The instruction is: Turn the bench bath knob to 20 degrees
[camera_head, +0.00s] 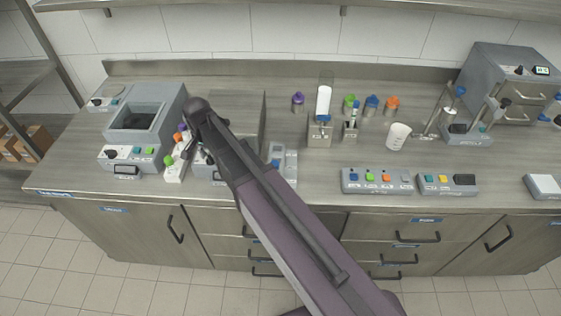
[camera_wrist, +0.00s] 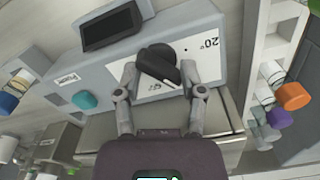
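A black knob (camera_wrist: 158,64) sits on a white panel of a grey device (camera_wrist: 212,30) in the wrist view, with a "20°" mark beside it. The knob's pointer is angled, and its exact setting is not readable. My gripper (camera_wrist: 159,76) has its two fingers apart, one on each side of the knob. Small gaps seem to show between fingers and knob. A dark display (camera_wrist: 111,25) and a teal button (camera_wrist: 84,99) are on the same device. In the head view my arm hides the knob and most of this device's front.
Capped tubes, one orange (camera_wrist: 292,95) and one purple (camera_wrist: 279,118), stand close beside the device. A grey box with a dark well (camera_head: 133,117) stands at the left in the head view. Button panels (camera_head: 377,181) lie to the right along the bench front.

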